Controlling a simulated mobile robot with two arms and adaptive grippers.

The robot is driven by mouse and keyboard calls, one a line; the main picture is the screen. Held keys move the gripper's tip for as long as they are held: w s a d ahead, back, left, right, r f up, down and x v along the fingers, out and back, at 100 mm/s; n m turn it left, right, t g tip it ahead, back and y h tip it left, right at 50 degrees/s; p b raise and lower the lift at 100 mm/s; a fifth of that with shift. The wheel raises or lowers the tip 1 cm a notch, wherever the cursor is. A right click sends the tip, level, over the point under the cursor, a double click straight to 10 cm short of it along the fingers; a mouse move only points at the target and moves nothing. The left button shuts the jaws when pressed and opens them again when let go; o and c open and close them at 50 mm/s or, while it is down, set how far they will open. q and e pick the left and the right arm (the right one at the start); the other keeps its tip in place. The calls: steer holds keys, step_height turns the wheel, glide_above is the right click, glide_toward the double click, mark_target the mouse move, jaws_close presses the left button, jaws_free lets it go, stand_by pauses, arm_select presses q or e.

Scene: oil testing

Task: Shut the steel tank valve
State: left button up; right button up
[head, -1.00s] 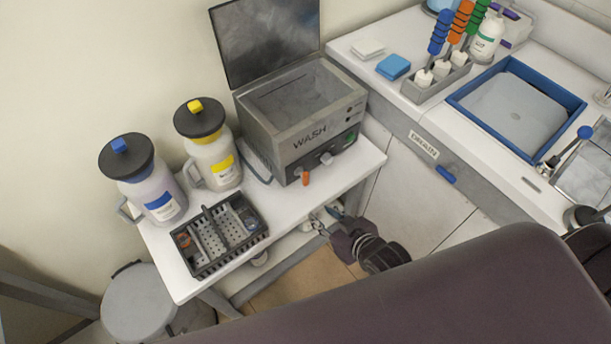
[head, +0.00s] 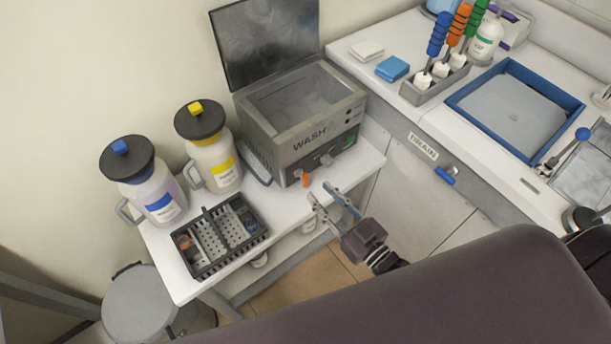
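The steel tank (head: 290,118), marked WASH, stands on the white table with its dark lid raised. Its valve has a small orange handle (head: 305,180) at the lower left of the tank's front, pointing down in the picture. My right gripper (head: 328,199) is at the table's front edge, just right of and nearer than the orange handle. Its two fingers are spread, with nothing between them, and appear apart from the handle. My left gripper is not in view.
A black basket (head: 212,258) and two capped jugs, blue (head: 158,198) and yellow (head: 222,165), stand left of the tank. A grey knob (head: 326,159) is beside the valve. A counter with a blue-rimmed tray (head: 461,101) lies right. A stool (head: 138,300) stands below left.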

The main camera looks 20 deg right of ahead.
mark_target(307, 180)
steer(key=x, duration=0.7)
steer(key=shift+w+a+f+p, duration=0.1)
steer(key=shift+w+p, duration=0.05)
steer(key=shift+p, duration=0.25)
steer(key=shift+c, duration=0.6)
jaws_close()
